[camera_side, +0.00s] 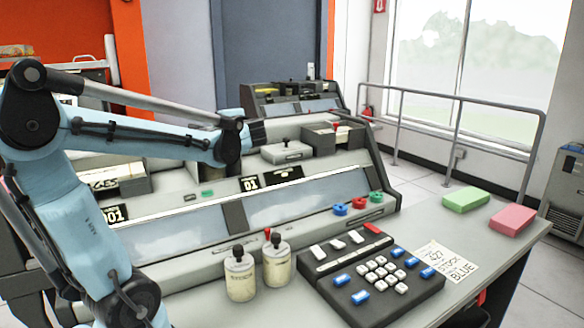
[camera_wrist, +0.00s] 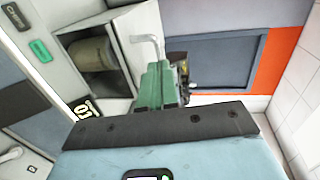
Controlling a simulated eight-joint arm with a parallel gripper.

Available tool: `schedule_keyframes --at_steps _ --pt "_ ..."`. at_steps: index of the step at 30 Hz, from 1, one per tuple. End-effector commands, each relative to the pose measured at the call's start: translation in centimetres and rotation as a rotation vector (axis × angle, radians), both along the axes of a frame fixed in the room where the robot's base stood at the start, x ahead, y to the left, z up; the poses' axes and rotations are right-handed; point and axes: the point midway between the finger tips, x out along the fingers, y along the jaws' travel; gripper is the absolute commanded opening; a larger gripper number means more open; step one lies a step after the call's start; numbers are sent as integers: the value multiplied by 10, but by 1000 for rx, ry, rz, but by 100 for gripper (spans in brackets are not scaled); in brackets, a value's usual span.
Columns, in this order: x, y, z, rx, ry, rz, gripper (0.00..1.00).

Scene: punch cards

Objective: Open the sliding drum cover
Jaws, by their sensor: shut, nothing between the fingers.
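In the wrist view a beige drum (camera_wrist: 95,54) shows inside an open recess in the pale machine. A bent pale grey handle (camera_wrist: 150,42) stands at the right edge of that recess. My green gripper (camera_wrist: 163,68) is shut and empty, with its tips close to the handle; I cannot tell whether they touch. In the side view my arm reaches over the console, and the gripper and drum cannot be made out clearly there.
The console desk holds two cream bottles (camera_side: 276,262), a black keypad (camera_side: 370,282), a paper note (camera_side: 448,262), and green (camera_side: 466,199) and pink (camera_side: 512,219) blocks. Another console (camera_side: 290,98) stands behind. A metal railing (camera_side: 455,118) runs along the window.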

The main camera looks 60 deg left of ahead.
Motion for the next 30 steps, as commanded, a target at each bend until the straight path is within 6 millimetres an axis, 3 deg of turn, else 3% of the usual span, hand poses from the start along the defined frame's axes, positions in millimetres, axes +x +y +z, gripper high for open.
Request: schedule_keyframes --at_steps 6,22,30 --pt "-1 21 -4 0 0 2 0" --pt "0 32 -5 0 0 2 0" --pt "-1 93 -5 -1 0 6 0"
